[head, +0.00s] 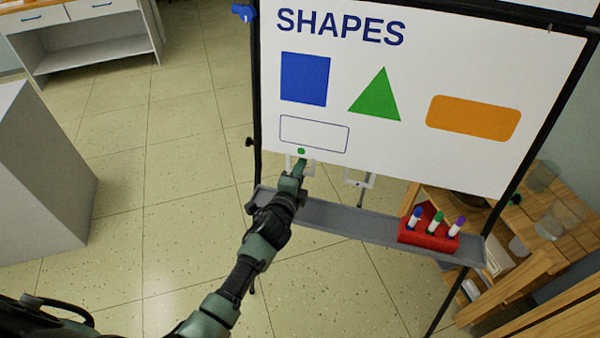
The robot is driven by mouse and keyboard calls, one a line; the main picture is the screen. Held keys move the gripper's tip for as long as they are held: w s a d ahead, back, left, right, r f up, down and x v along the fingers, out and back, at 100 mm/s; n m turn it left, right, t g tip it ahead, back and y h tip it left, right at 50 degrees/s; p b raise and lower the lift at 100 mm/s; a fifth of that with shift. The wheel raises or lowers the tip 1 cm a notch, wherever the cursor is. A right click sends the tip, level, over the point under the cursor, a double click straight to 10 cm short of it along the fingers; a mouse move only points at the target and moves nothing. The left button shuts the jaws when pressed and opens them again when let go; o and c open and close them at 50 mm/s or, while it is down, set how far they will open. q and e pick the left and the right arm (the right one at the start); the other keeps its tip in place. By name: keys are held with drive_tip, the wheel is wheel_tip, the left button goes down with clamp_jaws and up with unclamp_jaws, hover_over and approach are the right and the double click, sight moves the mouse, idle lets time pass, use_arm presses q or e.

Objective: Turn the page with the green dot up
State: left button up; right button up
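The page (400,150) hangs on a black-framed easel, headed "SHAPES", with a blue square, a green triangle, an orange bar and an empty outlined box. The green dot (301,151) is at the page's lower left edge. A white handle-like tab (311,170) hangs below the page at the dot, partly hidden by my gripper. A second white tab (358,180) hangs to its right. My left gripper (301,164) is at the first tab, just below the green dot. Its fingers are too small to tell whether they are shut on it. My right gripper is out of view.
A grey easel tray (350,218) runs below the page, under my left arm. A red holder (408,234) with three markers stands on its right part. A wooden shelf with jars is behind at right. A grey block (40,180) stands at left; the floor between is clear.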

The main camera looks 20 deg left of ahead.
use_arm(q)
clamp_jaws()
drive_tip(key=shift+s+r, duration=0.1)
drive_tip(key=shift+s, duration=0.05)
drive_tip(key=s+r+p, duration=0.3)
drive_tip(key=s+p, duration=0.1)
drive_tip(key=s, duration=0.4)
drive_tip(key=shift+s, duration=0.35)
drive_tip(key=shift+a, duration=0.1)
drive_tip(key=s+r+p, duration=0.4)
drive_tip(key=s, duration=0.4)
drive_tip(key=shift+r+p, duration=0.35)
drive_tip(key=shift+p, duration=0.05)
idle(0.3)
